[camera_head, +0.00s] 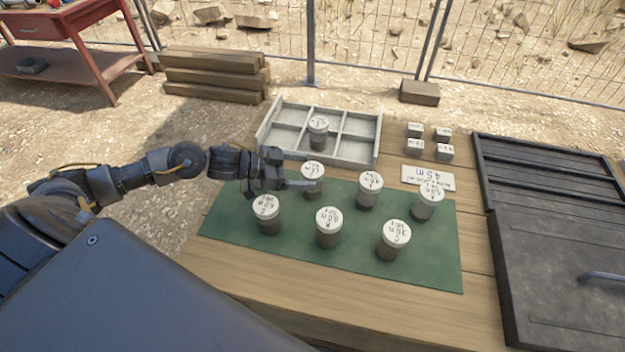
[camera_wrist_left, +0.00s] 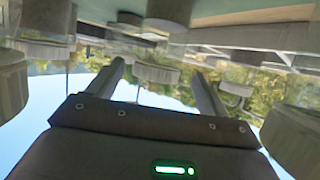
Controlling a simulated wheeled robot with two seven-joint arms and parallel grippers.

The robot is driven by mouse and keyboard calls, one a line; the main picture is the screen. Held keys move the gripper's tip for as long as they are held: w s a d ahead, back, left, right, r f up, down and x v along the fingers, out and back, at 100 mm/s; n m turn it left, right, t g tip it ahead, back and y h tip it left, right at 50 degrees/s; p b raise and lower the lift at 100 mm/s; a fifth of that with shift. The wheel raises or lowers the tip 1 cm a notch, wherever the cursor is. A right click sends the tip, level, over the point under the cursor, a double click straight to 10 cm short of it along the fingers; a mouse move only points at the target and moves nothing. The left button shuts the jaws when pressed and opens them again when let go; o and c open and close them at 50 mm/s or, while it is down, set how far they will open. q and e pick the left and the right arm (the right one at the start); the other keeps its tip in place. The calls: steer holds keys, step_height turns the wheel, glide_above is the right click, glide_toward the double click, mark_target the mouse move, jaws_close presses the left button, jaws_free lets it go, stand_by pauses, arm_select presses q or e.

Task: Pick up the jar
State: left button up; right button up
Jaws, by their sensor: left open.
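Several grey jars with white, hand-lettered lids stand upright on a green mat (camera_head: 300,262). My left gripper (camera_head: 312,184) reaches in from the left, low over the mat, at the back-left jar (camera_head: 314,168). A finger crosses in front of that jar's body. In the left wrist view, which looks upside down, my left gripper (camera_wrist_left: 159,70) has its fingers apart, with a jar's white lid (camera_wrist_left: 157,74) showing between them. Whether the fingers touch the jar cannot be told. Another jar (camera_head: 318,124) stands in a compartment of the grey tray (camera_head: 350,159). My right gripper is not in view.
Other jars stand close by: one at front left (camera_head: 266,208), one in the front middle (camera_head: 329,222), and one to the right (camera_head: 370,185). Small grey blocks (camera_head: 415,147) and a written card (camera_head: 428,174) lie behind the mat. A dark panel (camera_head: 560,260) lies at right.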

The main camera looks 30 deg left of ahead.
mark_target(319, 172)
arm_select(q)
steer(key=shift+w+d, duration=0.25)
steer(key=shift+d, duration=0.15)
steer(key=x, duration=0.3)
steer(key=shift+w+d+p, duration=0.2)
steer(key=shift+d+p, duration=0.15)
steer(key=shift+w+d+f, duration=0.15)
steer(key=c, duration=1.4)
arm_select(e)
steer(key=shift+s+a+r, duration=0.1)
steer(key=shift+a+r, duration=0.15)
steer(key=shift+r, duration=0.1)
